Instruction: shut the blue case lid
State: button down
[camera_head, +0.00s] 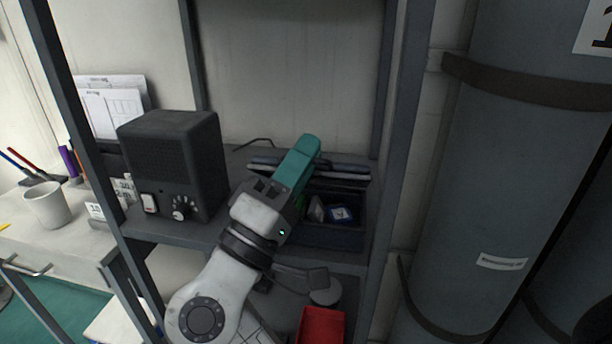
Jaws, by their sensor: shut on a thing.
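The blue case (335,238) is a dark navy box on the middle shelf, open at the top, with small items inside. Its lid (348,170) is up along the back of the case and shows as a dark, thin, wide strip. My gripper (299,162), with its teal end, reaches over the left part of the case to the lid. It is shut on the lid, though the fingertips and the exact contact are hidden. My gripper and wrist cover the case's left side.
A black speaker-like box (175,165) with a knob stands left of the case. Grey rack posts (395,130) flank the shelf. Large grey cylinders (510,170) stand at the right. A red bin (320,325) is below. A white cup (47,204) stands on the left counter.

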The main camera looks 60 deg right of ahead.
jog(key=shift+m+g+h, duration=0.7)
jog(key=shift+m+g, duration=0.1)
jog(key=shift+m, duration=0.1)
jog(key=shift+s+a+f+b, duration=0.15)
jog(key=shift+a+f+b, duration=0.3)
jog(key=shift+f+b, duration=0.5)
jog(key=shift+s+a+f+b, duration=0.2)
jog(key=shift+a+f+b, duration=0.35)
jog(key=shift+b, duration=0.65)
jog(key=shift+s+a+f+b, duration=0.15)
jog(key=shift+a+f+b, duration=0.2)
jog(key=shift+f+b, duration=0.6)
jog(key=shift+r, duration=0.15)
jog(key=c, duration=1.5)
grip_release()
jog(key=b+v, duration=0.1)
jog(key=v, duration=1)
